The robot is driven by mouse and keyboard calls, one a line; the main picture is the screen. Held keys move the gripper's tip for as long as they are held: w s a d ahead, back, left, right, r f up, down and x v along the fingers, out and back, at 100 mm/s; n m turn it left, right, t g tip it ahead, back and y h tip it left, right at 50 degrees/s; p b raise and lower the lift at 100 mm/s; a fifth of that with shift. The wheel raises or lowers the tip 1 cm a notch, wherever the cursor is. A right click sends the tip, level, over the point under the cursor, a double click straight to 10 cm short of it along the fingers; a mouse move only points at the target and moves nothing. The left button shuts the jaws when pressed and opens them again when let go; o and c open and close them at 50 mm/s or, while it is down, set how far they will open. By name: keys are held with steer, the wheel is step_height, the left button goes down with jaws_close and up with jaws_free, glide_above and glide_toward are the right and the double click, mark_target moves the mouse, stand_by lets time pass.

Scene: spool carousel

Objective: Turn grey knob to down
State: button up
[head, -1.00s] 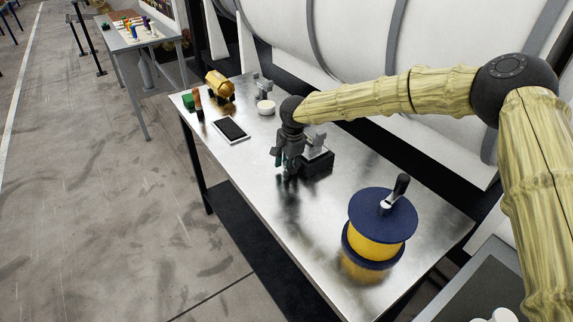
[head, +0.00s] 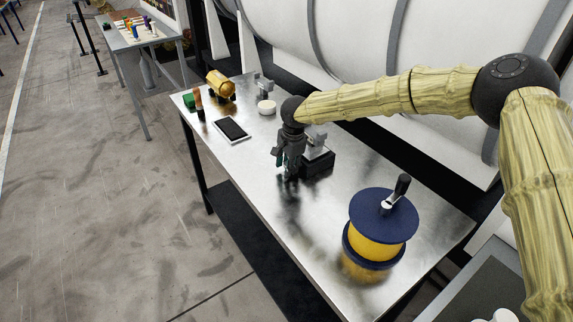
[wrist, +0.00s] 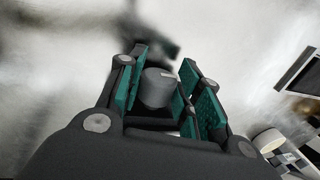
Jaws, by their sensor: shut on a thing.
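The grey knob (wrist: 158,88) is a short cylinder between my gripper's teal-padded fingers in the wrist view. A pale mark shows on its top. My gripper (wrist: 163,90) is shut on it, pointing down. In the head view my gripper (head: 288,170) is low over the metal table, at the front left of a black block with a grey top part (head: 318,161). The knob is hidden by the fingers there, so its pointing direction cannot be read clearly.
A yellow spool with blue discs and a crank (head: 378,240) stands at the table's near right. A tablet (head: 232,130), a white round piece (head: 267,107) and a yellow barrel shape (head: 220,86) lie farther back. The metal table (head: 285,228) is bare in front.

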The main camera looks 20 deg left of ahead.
steer(key=shift+w+d+f, duration=0.15)
steer(key=shift+d, duration=0.1)
steer(key=o, duration=1)
steer(key=shift+w+d, duration=0.1)
steer(key=shift+a, duration=0.3)
steer(key=shift+s+d+r, duration=0.25)
steer(key=shift+d+r, duration=0.05)
steer(key=shift+r, duration=1.7)
steer(key=shift+s+d+r, duration=0.25)
steer(key=shift+d+r, duration=0.1)
steer(key=shift+r, duration=1.6)
steer(key=shift+s+d+r, duration=0.25)
steer(key=shift+d+r, duration=0.05)
steer(key=shift+r, duration=1.7)
